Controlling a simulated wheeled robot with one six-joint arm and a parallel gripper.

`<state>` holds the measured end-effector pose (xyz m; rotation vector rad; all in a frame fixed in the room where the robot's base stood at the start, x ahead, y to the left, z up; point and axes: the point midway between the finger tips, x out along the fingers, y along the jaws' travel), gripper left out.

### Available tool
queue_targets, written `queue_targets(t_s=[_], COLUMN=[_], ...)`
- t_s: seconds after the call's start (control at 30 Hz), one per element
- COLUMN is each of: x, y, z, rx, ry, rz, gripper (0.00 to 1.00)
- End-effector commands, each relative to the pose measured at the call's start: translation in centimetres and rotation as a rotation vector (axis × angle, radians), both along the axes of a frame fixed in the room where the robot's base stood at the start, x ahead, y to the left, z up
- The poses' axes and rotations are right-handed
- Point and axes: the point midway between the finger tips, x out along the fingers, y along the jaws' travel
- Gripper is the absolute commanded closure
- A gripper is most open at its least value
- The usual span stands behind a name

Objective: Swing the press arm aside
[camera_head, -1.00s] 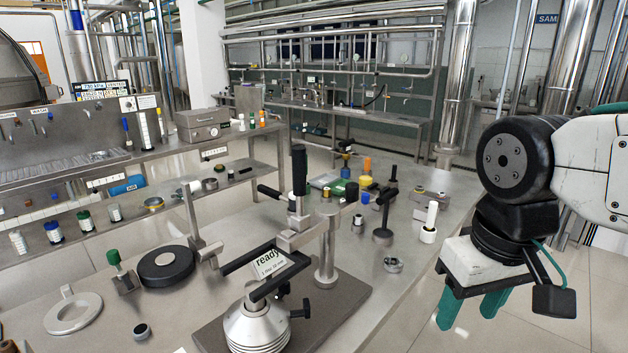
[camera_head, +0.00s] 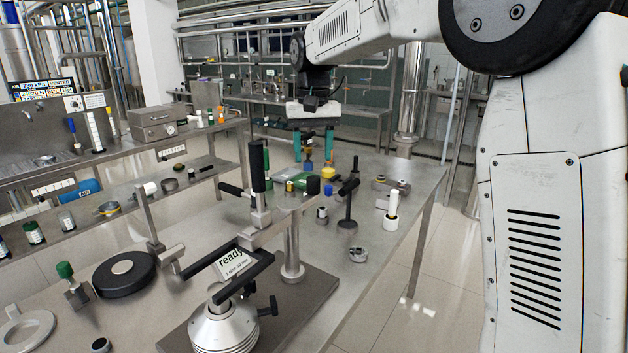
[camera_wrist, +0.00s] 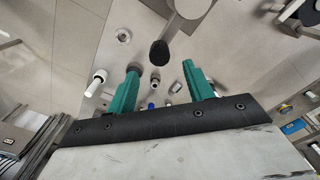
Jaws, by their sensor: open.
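The press stands at the front middle of the bench in the head view. It has a steel column (camera_head: 292,245), a press arm (camera_head: 262,228) across its top and an upright black handle (camera_head: 258,167). A silver conical body (camera_head: 224,325) sits under the black bar on the left. My gripper (camera_head: 313,147) is open and empty, its teal fingers pointing down, beyond the press and to the right of its handle. In the wrist view my gripper (camera_wrist: 161,88) shows a clear gap between the fingers. A dark oval knob there cannot be surely matched to the press.
A white bottle (camera_head: 391,217), a metal nut (camera_head: 358,255), a small silver cylinder (camera_head: 322,214) and several capped bottles stand right of and behind the press. A black disc (camera_head: 124,273) lies to the left. The bench's right edge borders open floor.

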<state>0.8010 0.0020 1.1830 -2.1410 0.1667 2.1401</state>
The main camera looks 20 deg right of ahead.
Motion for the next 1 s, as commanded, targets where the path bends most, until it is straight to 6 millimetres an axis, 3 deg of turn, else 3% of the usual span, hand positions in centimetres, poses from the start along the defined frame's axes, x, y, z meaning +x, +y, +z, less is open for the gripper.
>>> queue_targets(t_s=[0.5, 0.87, 1.0], x=[0.1, 0.1, 0.1], y=[-0.1, 0.0, 0.0], z=[-7.0, -7.6, -7.6], rx=[-0.001, 0.000, 0.000], ry=[0.003, 0.000, 0.000], rz=[-0.002, -0.001, -0.001], gripper=[0.48, 0.48, 0.84])
